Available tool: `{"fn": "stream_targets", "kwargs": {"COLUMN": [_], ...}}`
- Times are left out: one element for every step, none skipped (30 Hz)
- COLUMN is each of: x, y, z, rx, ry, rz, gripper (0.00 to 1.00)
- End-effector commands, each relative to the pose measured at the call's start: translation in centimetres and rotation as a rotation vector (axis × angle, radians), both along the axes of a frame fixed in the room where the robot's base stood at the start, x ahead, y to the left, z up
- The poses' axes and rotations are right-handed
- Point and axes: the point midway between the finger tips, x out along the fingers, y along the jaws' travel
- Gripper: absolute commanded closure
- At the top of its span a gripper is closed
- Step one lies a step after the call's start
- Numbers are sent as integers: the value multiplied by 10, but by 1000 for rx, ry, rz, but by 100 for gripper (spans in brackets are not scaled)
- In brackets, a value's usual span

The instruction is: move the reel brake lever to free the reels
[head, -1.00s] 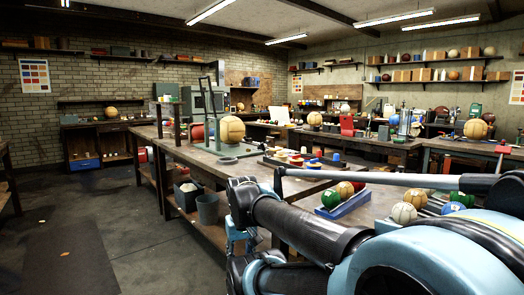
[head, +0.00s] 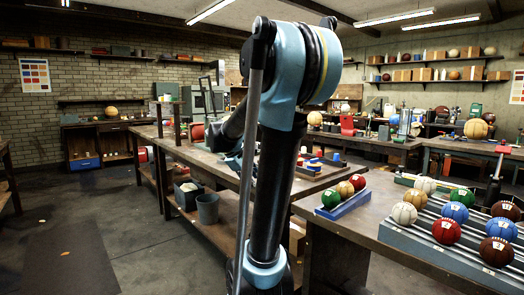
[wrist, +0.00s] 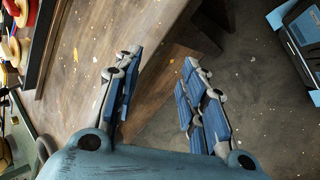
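I cannot single out the reel brake lever with certainty in either view. A dark upright frame (head: 173,112) stands on the long middle bench in the head view; whether it carries reels is too small to tell. My gripper (wrist: 160,88) shows in the wrist view with its two blue-padded fingers apart and nothing between them. It hangs above the bench edge, with the wooden top on the left and the floor on the right. In the head view my arm hides much of the bench and most of the gripper.
The long wooden bench (head: 215,170) stands ahead. A grey rack of coloured balls (head: 425,240) and a blue tray with several balls (head: 342,207) lie on the right bench. A grey bucket (head: 208,208) sits on the lower shelf. The floor at left is mostly clear.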

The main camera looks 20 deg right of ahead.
Motion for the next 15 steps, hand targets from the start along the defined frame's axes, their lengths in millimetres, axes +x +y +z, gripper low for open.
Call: {"fn": "stream_targets", "kwargs": {"x": [18,27,40,49,59,71,81,91,103,113,123,135,145,155,167], "y": [-4,-7,-11,-13,-16,-19,-21,-23,-26,-28,-29,-32,-33,-35,-36], "z": [6,10,15,18,21,26,29,31,35,37,40,42,45,47,49], "rx": [-36,-60,-91,-115,-138,-169,-193,-216,-247,-272,-294,-325,-349,-372,-402], "ry": [17,29,45,58,70,88,101,114,133,148,162,181,197,213,233], "rz": [23,38,57,72,87,106,120,133,150,163,176,192,203,215,229], "gripper": [62,62,62,62,62,62,62,62,62,62,62,62,62,62,62]}}
